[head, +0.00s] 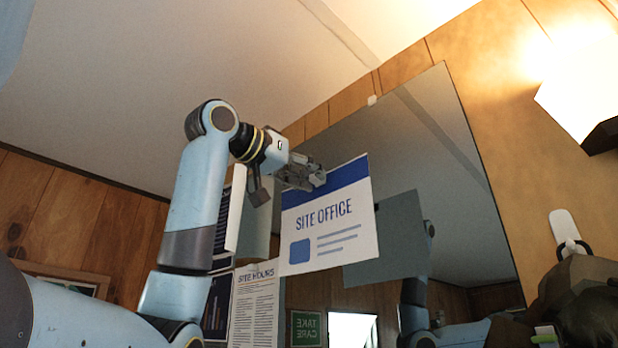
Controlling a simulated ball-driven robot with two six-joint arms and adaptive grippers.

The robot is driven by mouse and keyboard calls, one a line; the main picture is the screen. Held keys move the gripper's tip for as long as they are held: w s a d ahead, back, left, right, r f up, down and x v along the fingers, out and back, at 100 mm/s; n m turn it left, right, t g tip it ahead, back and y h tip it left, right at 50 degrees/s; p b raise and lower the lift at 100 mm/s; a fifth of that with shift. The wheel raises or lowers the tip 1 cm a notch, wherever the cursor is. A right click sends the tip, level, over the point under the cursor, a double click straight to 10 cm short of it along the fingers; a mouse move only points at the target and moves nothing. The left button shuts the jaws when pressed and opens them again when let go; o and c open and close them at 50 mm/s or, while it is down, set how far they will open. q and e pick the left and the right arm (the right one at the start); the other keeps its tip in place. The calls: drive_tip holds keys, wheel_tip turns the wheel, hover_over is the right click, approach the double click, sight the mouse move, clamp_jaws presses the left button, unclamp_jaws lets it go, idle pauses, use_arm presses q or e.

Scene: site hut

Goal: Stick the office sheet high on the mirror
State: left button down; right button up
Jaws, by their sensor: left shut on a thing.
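The office sheet (330,238) is white with a blue top band and the words "SITE OFFICE". My left gripper (312,178) is shut on its upper left edge and holds it upright in front of the mirror (455,215). The mirror hangs on the wood-panelled wall. The sheet's grey back shows as a reflection to its right, so a gap to the glass seems to remain. My left arm's reflection is also in the glass. My right gripper is not in view.
A bright wall lamp (585,90) is at the upper right. A hook (567,235) with dark things hanging on it is at the right edge. Printed notices (254,310) are at the lower left of the mirror. The upper mirror is bare.

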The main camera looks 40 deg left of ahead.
use_arm(q)
drive_tip(key=shift+w+a, duration=0.1)
drive_tip(key=shift+w, duration=0.7)
drive_tip(key=shift+w+p, duration=0.6)
drive_tip(key=shift+w, duration=0.25)
drive_tip(key=shift+w+d, duration=0.2)
drive_tip(key=shift+w, duration=0.2)
drive_tip(key=w+p, duration=0.1)
drive_tip(key=w, duration=0.2)
drive_tip(key=shift+w+d+p, duration=0.1)
drive_tip(key=shift+w+p, duration=0.05)
drive_tip(key=shift+p, duration=0.15)
drive_tip(key=shift+w, duration=0.25)
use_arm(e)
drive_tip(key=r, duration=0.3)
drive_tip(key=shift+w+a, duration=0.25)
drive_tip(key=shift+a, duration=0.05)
use_arm(q)
drive_tip(key=shift+s, duration=0.1)
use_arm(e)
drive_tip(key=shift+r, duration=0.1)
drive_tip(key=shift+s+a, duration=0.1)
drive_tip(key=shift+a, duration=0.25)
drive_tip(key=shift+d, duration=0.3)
